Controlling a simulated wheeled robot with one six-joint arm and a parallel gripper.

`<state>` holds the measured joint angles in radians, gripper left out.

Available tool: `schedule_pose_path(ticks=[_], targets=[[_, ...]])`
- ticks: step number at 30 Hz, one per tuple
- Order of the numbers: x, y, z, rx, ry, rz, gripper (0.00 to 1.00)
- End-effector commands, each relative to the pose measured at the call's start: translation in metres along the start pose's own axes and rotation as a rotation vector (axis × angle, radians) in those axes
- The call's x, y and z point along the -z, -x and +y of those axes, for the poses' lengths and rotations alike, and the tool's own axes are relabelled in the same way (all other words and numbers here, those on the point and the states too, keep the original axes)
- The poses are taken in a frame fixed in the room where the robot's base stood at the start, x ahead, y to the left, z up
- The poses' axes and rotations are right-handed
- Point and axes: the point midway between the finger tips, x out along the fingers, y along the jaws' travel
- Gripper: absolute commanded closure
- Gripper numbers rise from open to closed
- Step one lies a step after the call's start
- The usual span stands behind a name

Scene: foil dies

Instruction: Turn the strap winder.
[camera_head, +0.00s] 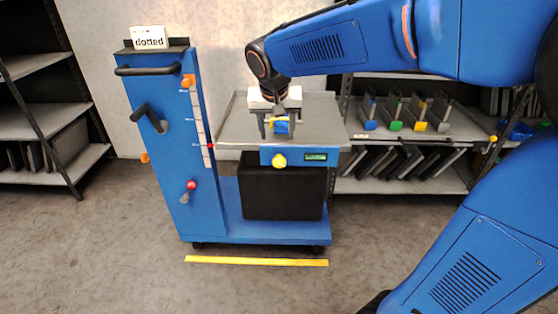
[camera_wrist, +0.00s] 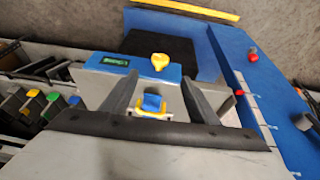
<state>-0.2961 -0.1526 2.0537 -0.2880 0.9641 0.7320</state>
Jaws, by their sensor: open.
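My gripper (camera_head: 280,134) is open above the grey top (camera_head: 235,125) of the blue cart (camera_head: 165,185). In the wrist view its two fingers (camera_wrist: 161,80) stand apart on either side of a small blue and yellow piece (camera_wrist: 152,103). The piece (camera_head: 281,127) also shows between the fingers in the head view; contact cannot be told. No part is labelled strap winder. A black crank-like handle (camera_head: 146,114) is on the cart's upright panel, and a red-knobbed lever (camera_head: 190,186) sits lower. A yellow knob (camera_head: 279,161) is on the blue front box, beside a small green display (camera_head: 316,156).
A sign reading "dotted" (camera_head: 150,38) tops the panel. A shelf (camera_head: 430,125) at right holds several plates with coloured ends. A black block (camera_head: 283,193) sits under the cart top. A yellow floor strip (camera_head: 256,261) lies in front, with clear floor around it.

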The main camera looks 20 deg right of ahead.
Motion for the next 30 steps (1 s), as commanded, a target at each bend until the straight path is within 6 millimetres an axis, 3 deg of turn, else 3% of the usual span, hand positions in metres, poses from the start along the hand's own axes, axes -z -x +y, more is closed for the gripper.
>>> schedule_pose_path(ticks=[4, 8, 30], targets=[[0.001, 0.004, 0.004, 0.028, -0.017, 0.017, 0.46], [0.002, -0.004, 0.004, 0.029, -0.017, 0.017, 0.46], [0.004, -0.129, 0.0, 0.026, -0.017, 0.015, 0.46]])
